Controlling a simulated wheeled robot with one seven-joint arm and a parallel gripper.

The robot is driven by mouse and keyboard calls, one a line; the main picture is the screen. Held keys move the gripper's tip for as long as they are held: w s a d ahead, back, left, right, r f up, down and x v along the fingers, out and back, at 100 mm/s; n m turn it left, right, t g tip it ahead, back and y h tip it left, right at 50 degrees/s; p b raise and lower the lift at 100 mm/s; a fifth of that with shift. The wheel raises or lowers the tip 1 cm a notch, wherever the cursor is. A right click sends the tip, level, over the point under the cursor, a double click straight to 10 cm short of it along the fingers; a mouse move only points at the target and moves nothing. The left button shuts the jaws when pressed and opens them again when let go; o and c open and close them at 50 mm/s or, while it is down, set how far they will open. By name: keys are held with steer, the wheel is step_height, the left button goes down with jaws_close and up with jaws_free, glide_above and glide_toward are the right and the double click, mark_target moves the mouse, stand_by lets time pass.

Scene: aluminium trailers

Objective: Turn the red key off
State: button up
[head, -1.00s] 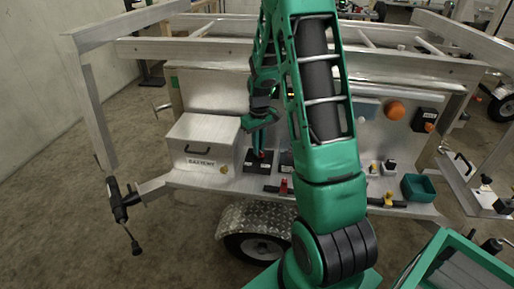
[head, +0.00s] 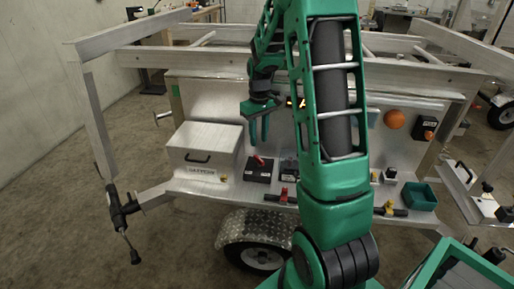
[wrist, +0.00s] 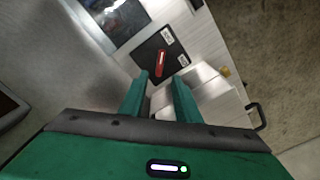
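The red key (head: 259,160) sits on a black switch box (head: 257,172) on the trailer's shelf, just right of the aluminium case. In the wrist view the red key (wrist: 161,62) lies across the dark face of the box, beside two small white labels (wrist: 167,34). The label text is too small to read. My gripper (head: 258,138) hangs above the box, fingers down, apart from the key. In the wrist view my gripper (wrist: 159,76) is open with nothing between the fingers.
The aluminium case (head: 205,150) stands close on the left. A second box (head: 289,170) is on the right, partly behind my arm. A red-handled valve (head: 284,195) sits at the shelf's front edge. A green bin (head: 419,195) and orange dome (head: 394,118) are farther right.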

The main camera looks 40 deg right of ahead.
step_height(320, 180, up, 2)
steer(key=shift+r, duration=0.1)
stand_by(0.6)
steer(key=s+a+r+m, duration=0.2)
steer(key=s+a, duration=0.1)
steer(key=s, duration=0.7)
steer(key=s+a+r+m, duration=0.2)
steer(key=s+a+r, duration=0.1)
steer(key=s, duration=0.7)
steer(key=s+a+r+m, duration=0.2)
steer(key=s+a, duration=0.1)
steer(key=s, duration=0.8)
steer(key=shift+r, duration=0.2)
steer(key=shift+a, duration=0.1)
